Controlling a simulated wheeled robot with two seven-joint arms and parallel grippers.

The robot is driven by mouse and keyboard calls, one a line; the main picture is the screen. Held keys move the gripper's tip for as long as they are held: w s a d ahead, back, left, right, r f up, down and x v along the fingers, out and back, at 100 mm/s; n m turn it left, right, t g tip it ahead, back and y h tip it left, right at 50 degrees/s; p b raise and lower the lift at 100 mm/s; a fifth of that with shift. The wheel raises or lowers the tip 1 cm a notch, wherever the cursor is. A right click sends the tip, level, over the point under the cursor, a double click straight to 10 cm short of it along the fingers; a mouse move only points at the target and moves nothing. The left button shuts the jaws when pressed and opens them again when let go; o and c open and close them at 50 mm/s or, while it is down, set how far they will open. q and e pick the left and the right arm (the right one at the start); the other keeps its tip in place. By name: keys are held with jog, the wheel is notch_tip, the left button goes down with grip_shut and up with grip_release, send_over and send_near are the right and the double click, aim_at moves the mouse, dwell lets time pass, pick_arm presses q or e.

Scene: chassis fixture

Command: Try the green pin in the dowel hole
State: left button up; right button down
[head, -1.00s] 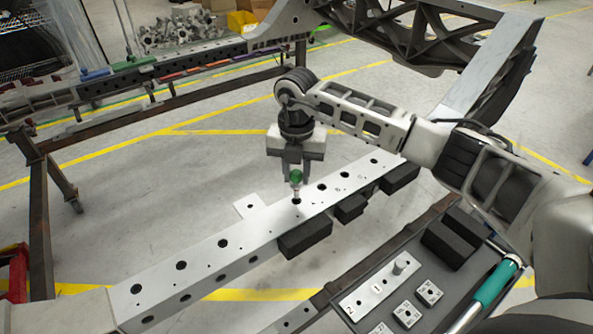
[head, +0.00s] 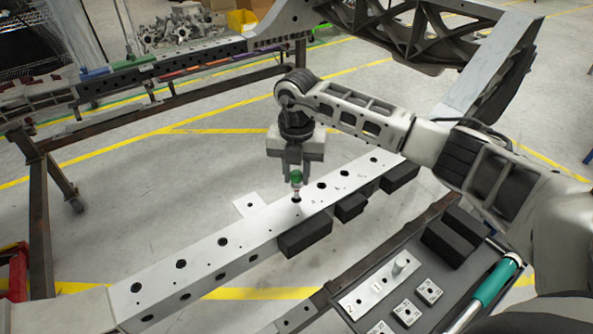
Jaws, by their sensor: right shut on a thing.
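The green pin (head: 296,177) has a green head and a pale shank with a reddish band. My right gripper (head: 296,172) is shut on its head and holds it upright from above. The pin's lower end is at a dark hole (head: 296,200) in the top face of the long pale rail (head: 205,262). I cannot tell how deep the tip sits in the hole. My left gripper does not show.
Black blocks (head: 306,238) sit along the rail's near side. A dark tray (head: 378,262) at lower right holds numbered plates, small marked blocks and a teal-handled tool (head: 494,284). A rack with coloured tools (head: 140,62) stands behind. Open floor lies left of the rail.

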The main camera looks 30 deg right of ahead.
jog(key=shift+f+b, duration=0.6)
jog(key=shift+f, duration=0.45)
jog(key=c, duration=1.1)
grip_release()
